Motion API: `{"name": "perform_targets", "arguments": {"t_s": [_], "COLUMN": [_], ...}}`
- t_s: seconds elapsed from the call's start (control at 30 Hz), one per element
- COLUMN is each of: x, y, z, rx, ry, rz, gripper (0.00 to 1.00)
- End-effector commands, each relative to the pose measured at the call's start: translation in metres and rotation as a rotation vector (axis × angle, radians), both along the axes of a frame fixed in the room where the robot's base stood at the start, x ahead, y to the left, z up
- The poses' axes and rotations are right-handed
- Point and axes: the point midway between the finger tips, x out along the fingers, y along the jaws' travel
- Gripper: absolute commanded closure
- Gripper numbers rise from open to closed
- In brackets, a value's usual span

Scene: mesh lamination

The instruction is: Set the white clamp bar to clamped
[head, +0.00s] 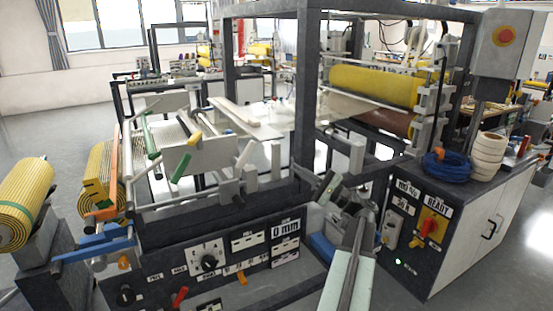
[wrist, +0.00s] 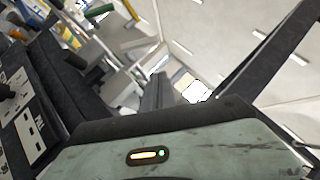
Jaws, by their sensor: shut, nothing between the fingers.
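A long pale white bar (head: 236,112), which looks like the clamp bar, lies slantwise over the middle of the machine in the head view. I cannot tell for certain that it is the clamp bar, or how it is set. A shorter white lever (head: 245,154) stands tilted nearer the front, beside a green-gripped handle (head: 181,167). My gripper (wrist: 157,84) is shut and empty in the wrist view, with its fingers pointing up in the picture. In the head view my arm reaches up from the bottom, right of the lever. My gripper is apart from the long bar.
A dark upright frame post (head: 305,90) rises behind my arm. The front control panel (head: 215,262) has knobs and a "0 mm" label. A cabinet (head: 450,235) with a red-yellow switch stands at right. A yellow roll (head: 375,86) is at the back. Open floor shows at far left.

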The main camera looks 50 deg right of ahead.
Motion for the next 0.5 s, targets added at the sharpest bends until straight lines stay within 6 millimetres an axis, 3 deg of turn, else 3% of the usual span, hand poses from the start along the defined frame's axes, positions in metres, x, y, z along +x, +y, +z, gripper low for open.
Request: {"name": "perform_targets", "arguments": {"t_s": [0.4,0.5], "x": [0.079,0.087], "y": [0.027,0.04], "z": [0.04,0.051], "rx": [-0.001,-0.001], "ry": [0.0,0.001], "rz": [0.009,0.007], "gripper": [1.0,1.0]}}
